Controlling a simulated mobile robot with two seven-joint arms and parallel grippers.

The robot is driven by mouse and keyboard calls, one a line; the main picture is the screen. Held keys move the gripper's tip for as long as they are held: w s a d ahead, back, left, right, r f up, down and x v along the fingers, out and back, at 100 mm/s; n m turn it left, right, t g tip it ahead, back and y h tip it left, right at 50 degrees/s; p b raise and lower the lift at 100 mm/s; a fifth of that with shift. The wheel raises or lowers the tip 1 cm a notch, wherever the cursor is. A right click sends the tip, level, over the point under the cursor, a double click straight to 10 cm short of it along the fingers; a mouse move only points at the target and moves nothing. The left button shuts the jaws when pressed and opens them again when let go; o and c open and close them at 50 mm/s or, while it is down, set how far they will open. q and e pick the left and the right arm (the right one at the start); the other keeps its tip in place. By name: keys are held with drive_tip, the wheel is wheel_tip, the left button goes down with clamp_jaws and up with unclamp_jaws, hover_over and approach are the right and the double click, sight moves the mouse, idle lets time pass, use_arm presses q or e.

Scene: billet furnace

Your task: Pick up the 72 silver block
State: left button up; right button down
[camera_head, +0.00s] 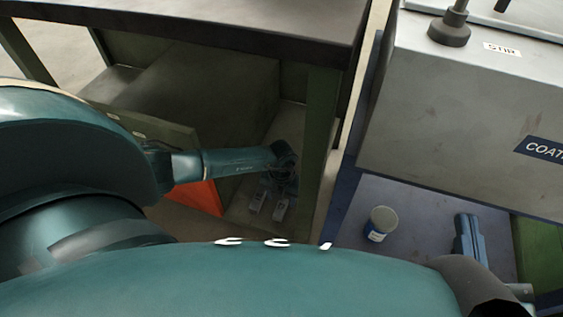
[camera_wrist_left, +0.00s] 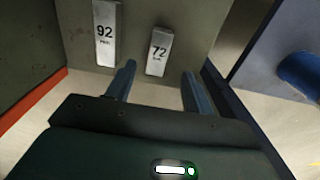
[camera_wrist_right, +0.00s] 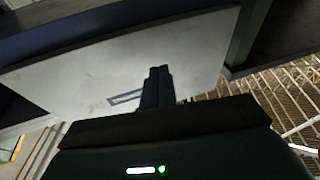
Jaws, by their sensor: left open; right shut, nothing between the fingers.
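The 72 silver block (camera_wrist_left: 158,52) is a small silver block on the shelf, with its number facing my left wrist camera. In the head view a silver block (camera_head: 280,209), the right one of two, appears to be it; its number is too small to read there. My left gripper (camera_wrist_left: 160,74) is open and empty. Its two fingers point at the 72 block, which lies just beyond the fingertips, between them in the picture. In the head view the left gripper (camera_head: 284,165) is just above the blocks. My right gripper (camera_wrist_right: 157,72) is shut and empty, away to the right.
The silver 92 block (camera_wrist_left: 105,32) stands left of the 72 block. An orange panel (camera_head: 203,196) is left of the blocks. A green table post (camera_head: 317,150) is close on the right. A small can (camera_head: 381,222) sits on the blue surface beyond it.

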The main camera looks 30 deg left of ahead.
use_arm(q)
drive_tip(key=shift+f, duration=0.85)
wheel_tip(320, 180, down, 4)
drive_tip(key=b, duration=0.3)
drive_tip(key=shift+a+f+b, duration=0.15)
drive_tip(key=shift+f+b, duration=0.05)
drive_tip(key=shift+b, duration=0.1)
drive_tip(key=shift+f, duration=0.3)
use_arm(e)
drive_tip(key=r+n+t+y, duration=0.1)
drive_tip(key=r, duration=0.1)
drive_tip(key=w+r+n+y, duration=0.1)
drive_tip(key=r+n+y, duration=0.1)
drive_tip(key=shift+w+d+r+t, duration=0.1)
drive_tip(key=shift+d+t, duration=0.05)
drive_tip(key=shift+t, duration=0.25)
use_arm(q)
drive_tip(key=shift+c, duration=0.4)
clamp_jaws()
